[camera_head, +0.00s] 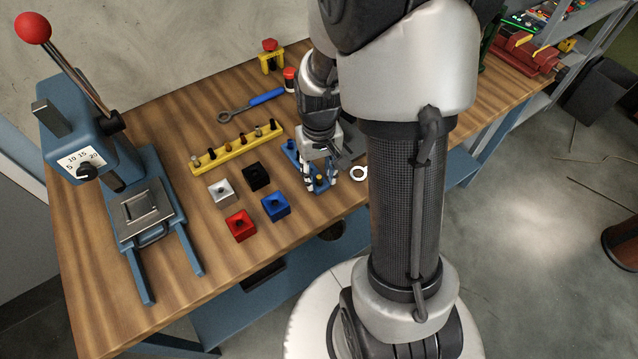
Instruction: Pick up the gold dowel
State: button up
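A small gold dowel (319,178) stands at the near end of a blue rack (291,151) on the wooden workbench, right of the middle. My gripper (320,179) points down over this end of the rack. Its fingers show to the left and right of the dowel, with a gap visible between them, so it looks open. I cannot tell whether either finger touches the dowel. My gripper and arm hide much of the rack.
A yellow rack (238,148) with several pegs stands to the left. White (222,193), black (256,176), red (240,226) and blue (275,207) blocks lie nearby. A white ring (359,173) is to the right. An arbor press (80,140) stands far left.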

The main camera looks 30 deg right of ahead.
jog(key=shift+f, duration=0.35)
jog(key=shift+r, duration=0.1)
grip_shut()
